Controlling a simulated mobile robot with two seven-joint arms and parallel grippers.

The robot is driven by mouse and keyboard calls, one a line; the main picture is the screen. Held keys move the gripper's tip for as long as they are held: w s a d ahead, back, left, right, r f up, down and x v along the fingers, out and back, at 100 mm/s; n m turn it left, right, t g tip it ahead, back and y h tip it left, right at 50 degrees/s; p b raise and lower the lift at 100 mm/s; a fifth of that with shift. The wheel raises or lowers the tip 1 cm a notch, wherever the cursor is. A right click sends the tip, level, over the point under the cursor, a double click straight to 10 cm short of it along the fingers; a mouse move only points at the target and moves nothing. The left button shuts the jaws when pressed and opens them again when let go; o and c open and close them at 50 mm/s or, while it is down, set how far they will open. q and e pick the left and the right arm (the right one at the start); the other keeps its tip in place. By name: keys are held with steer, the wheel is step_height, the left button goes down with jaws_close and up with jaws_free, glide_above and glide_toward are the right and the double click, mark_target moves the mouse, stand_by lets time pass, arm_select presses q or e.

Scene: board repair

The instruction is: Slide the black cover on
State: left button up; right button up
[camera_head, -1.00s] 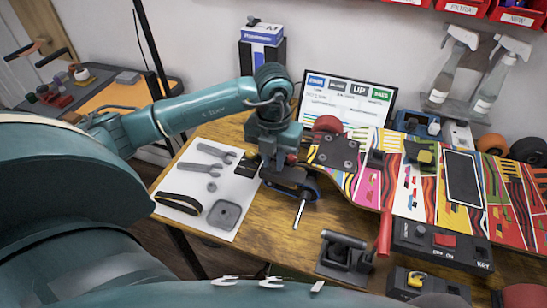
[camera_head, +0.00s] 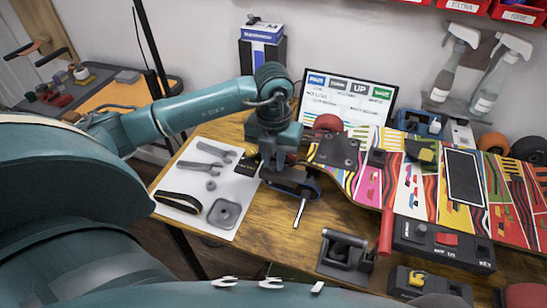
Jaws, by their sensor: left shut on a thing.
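My left gripper (camera_head: 275,160) reaches down at the left end of the colourful board (camera_head: 400,175). It is shut on a dark piece that appears to be the black cover (camera_head: 288,180), partly hidden under the gripper. The cover is close beside a dark rounded part at the board's end, and I cannot tell whether they touch or overlap. A bare silver axle (camera_head: 300,212) sticks out towards the front below it. A red wheel (camera_head: 327,123) shows at the back of the same end. My right gripper is not in view.
A white sheet (camera_head: 232,188) at left carries wrenches (camera_head: 210,150), a black belt (camera_head: 178,202) and a grey square part (camera_head: 223,213). A labelled screen (camera_head: 348,98) stands behind.

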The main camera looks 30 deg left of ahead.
arm_select(q)
steer(key=o, duration=0.9)
steer(key=shift+r, duration=0.1)
steer(key=shift+c, duration=0.9)
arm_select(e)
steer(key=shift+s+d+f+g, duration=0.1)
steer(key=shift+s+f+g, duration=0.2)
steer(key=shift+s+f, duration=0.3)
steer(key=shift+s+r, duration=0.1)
arm_select(q)
steer(key=shift+r+p, duration=2.75)
steer(key=shift+r, duration=1.05)
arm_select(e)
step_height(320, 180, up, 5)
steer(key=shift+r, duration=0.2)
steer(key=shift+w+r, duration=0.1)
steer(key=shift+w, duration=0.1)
